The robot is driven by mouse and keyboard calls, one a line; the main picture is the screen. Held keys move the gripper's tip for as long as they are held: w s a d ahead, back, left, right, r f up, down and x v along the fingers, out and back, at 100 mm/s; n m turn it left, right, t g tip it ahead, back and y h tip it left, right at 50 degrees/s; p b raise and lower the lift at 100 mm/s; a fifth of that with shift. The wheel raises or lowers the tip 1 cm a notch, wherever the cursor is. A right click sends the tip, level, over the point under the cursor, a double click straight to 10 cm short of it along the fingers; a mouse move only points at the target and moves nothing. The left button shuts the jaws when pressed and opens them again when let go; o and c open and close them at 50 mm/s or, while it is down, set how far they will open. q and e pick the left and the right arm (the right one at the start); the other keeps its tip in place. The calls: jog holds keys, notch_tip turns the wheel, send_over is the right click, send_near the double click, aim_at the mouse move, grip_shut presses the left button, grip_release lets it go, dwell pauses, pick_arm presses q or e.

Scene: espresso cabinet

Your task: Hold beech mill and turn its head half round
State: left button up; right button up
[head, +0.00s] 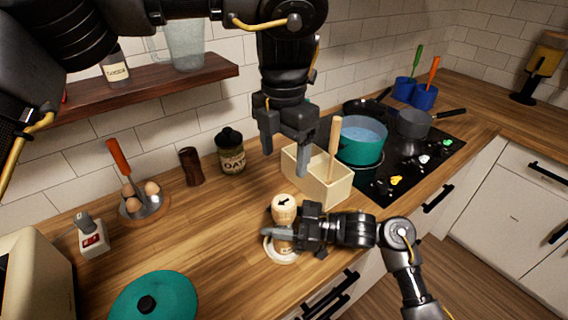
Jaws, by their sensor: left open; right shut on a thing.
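The beech mill (284,206) stands upright on a pale round mat (271,252) near the counter's front edge. Its pale head shows a dark arrow on top. My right gripper (275,233) is shut on the mill's body from the right side and hides part of it. My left gripper (285,160) is open and empty, pointing down behind and above the mill, beside the cream box. Its fingers are apart from the mill's head.
A cream box (318,182) with a wooden handle stands just behind the mill. A teal pot (362,140) is on the hob at the right. A dark brown mill (190,166), an oats jar (231,152) and an egg holder (145,206) stand at the left. A teal lid (170,300) lies at front left.

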jog(key=o, duration=1.4)
jog(key=s+d, duration=0.2)
jog(key=d, duration=0.9)
jog(key=shift+d, duration=0.4)
